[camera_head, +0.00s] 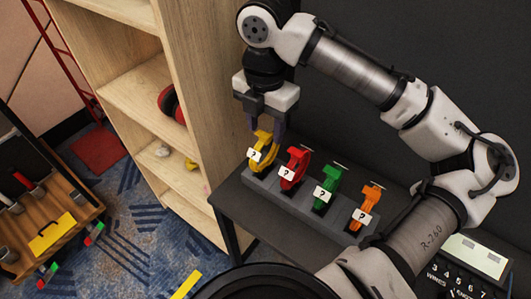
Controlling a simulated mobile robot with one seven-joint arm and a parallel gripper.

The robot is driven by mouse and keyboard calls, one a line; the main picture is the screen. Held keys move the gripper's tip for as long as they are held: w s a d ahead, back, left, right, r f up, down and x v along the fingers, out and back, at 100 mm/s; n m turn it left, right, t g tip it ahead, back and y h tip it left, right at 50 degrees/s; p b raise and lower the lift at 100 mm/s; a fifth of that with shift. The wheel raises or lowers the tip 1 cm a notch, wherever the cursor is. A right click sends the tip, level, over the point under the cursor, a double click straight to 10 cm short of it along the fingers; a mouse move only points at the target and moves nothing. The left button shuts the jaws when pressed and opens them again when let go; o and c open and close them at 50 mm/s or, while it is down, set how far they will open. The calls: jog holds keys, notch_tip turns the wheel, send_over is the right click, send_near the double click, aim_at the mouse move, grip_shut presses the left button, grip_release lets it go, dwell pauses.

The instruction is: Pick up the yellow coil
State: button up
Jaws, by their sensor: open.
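The yellow coil (263,150) stands upright at the left end of a grey rack on a dark table, with a white question-mark tag on its front. My gripper (266,130) points down just above it, with its fingers around the upper part of the coil. The jaws are open. I cannot tell whether a finger touches the coil. The coil's top is partly hidden by the gripper.
A red coil (295,168), a green coil (328,187) and an orange coil (367,208) stand in the same rack (285,207), to the right. A wooden shelf (190,120) rises close on the left. A keypad panel (463,275) lies at the lower right.

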aim_at(265, 135)
notch_tip(265, 135, down, 6)
jog(key=shift+r, duration=0.15)
dwell(0.3)
jog(key=c, duration=1)
